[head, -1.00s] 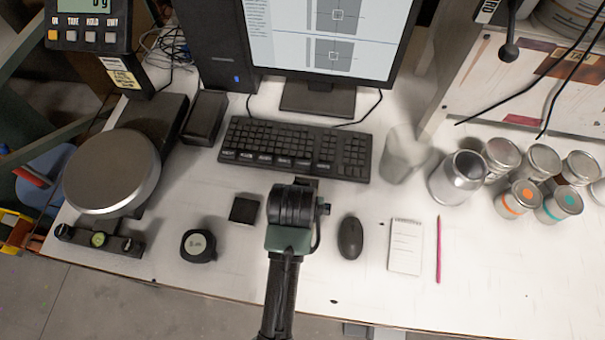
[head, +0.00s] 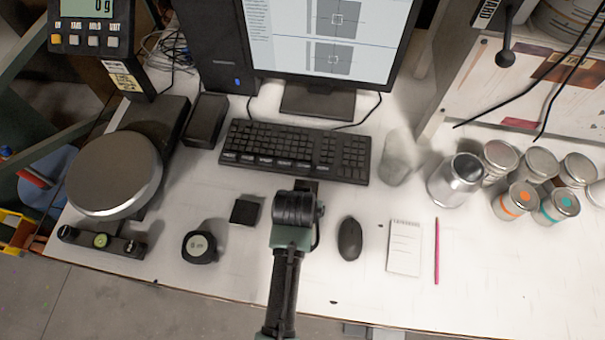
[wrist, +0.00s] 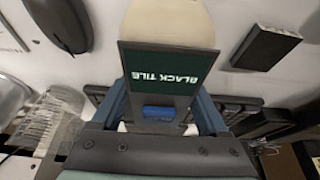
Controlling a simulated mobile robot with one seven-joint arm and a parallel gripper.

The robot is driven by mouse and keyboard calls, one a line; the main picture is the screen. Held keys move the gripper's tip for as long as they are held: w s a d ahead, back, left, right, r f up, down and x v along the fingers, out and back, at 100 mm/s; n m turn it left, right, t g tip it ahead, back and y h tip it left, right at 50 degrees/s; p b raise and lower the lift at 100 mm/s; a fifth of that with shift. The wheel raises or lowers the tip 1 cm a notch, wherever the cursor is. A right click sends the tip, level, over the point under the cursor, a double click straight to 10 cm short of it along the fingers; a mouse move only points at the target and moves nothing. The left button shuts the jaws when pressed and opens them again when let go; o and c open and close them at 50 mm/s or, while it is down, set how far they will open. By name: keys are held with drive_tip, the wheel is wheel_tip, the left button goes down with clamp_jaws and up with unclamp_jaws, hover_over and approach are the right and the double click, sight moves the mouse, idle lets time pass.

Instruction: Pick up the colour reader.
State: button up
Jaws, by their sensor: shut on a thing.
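The colour reader (wrist: 160,58) is between the fingers in the wrist view. It has a cream rounded body, a dark screen showing "BLACK TILE" and a blue button. My gripper (wrist: 162,98) is shut on it, with a blue finger along each side. In the head view my gripper (head: 296,208) is over the desk between a black square tile and the mouse, just in front of the keyboard. It hides the reader there. I cannot tell whether the reader touches the desk.
The black tile (head: 244,211) lies left of my gripper, and the mouse (head: 349,239) lies right. The keyboard (head: 294,150) is behind. A notepad (head: 404,248), pink pencil (head: 436,250), clear cup (head: 396,158) and several cans stand right. A scale (head: 115,172) stands left.

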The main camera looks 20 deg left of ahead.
clamp_jaws()
drive_tip(key=shift+r, duration=0.1)
drive_tip(key=shift+w, duration=0.1)
